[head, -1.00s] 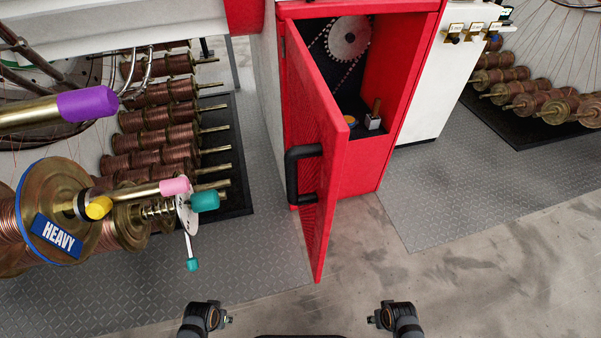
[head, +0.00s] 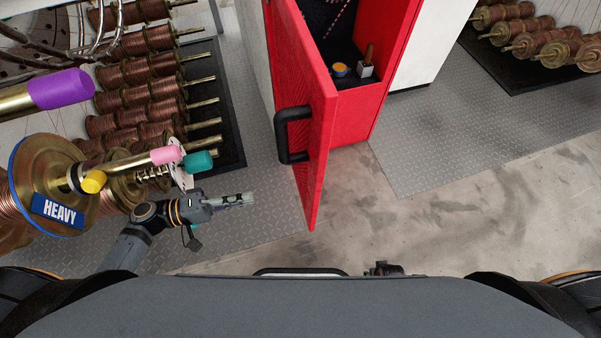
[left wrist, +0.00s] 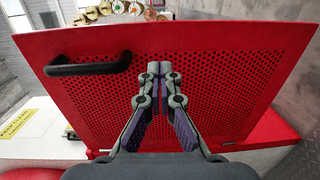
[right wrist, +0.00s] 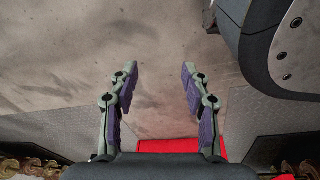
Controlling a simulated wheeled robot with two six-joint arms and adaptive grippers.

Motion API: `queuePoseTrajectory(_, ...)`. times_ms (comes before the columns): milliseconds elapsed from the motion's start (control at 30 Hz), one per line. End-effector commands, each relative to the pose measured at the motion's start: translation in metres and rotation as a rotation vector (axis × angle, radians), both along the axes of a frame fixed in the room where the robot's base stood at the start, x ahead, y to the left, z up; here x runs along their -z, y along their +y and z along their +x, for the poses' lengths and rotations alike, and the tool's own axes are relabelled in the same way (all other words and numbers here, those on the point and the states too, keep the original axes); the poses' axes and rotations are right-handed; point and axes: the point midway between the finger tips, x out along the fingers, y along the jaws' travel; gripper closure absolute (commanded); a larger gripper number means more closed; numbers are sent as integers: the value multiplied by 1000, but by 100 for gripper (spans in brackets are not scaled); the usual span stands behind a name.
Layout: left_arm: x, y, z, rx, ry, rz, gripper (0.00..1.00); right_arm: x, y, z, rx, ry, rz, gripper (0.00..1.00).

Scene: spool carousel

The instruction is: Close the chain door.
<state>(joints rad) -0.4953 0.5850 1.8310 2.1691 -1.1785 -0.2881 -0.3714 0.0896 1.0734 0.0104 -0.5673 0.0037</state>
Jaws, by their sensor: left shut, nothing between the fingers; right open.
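The red chain door (head: 305,110) stands swung open from its red cabinet (head: 375,110) in the head view, with a black handle (head: 281,135) on its left-hand face. My left gripper (head: 250,199) is shut and empty, left of the door and apart from it. In the left wrist view the perforated door panel (left wrist: 225,85) fills the middle behind my closed fingers (left wrist: 160,70), and the handle (left wrist: 88,68) is to their left. My right gripper (right wrist: 157,70) is open and empty, over bare floor. Only a little of my right arm shows in the head view.
Inside the cabinet are a yellow round tin (head: 340,69) and a small block with a brown handle (head: 366,66). A spool labelled HEAVY (head: 57,211) and coloured rod ends (head: 60,88) stand at the left. Floor right of the door is clear.

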Motion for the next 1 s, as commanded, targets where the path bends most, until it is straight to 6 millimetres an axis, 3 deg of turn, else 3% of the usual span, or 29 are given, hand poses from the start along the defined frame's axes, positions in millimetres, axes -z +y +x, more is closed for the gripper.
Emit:
queuePoseTrajectory(100, -13, 1, 1, 1, -3, -42, 100, 1, -1, -2, 0, -1, -1, 52)
queuePoseTrajectory(333, -12, -11, 4, -1, -5, -49, 100, 2, 0, 1, 0, -1, -1, 52)
queuePoseTrajectory(800, -14, -105, 29, -5, -3, -50, 100, -4, 0, 14, -2, -9, -1, 52)
queuePoseTrajectory(1000, -13, -129, 34, -2, -2, -46, 100, -3, -1, 9, -1, -3, -1, 52)
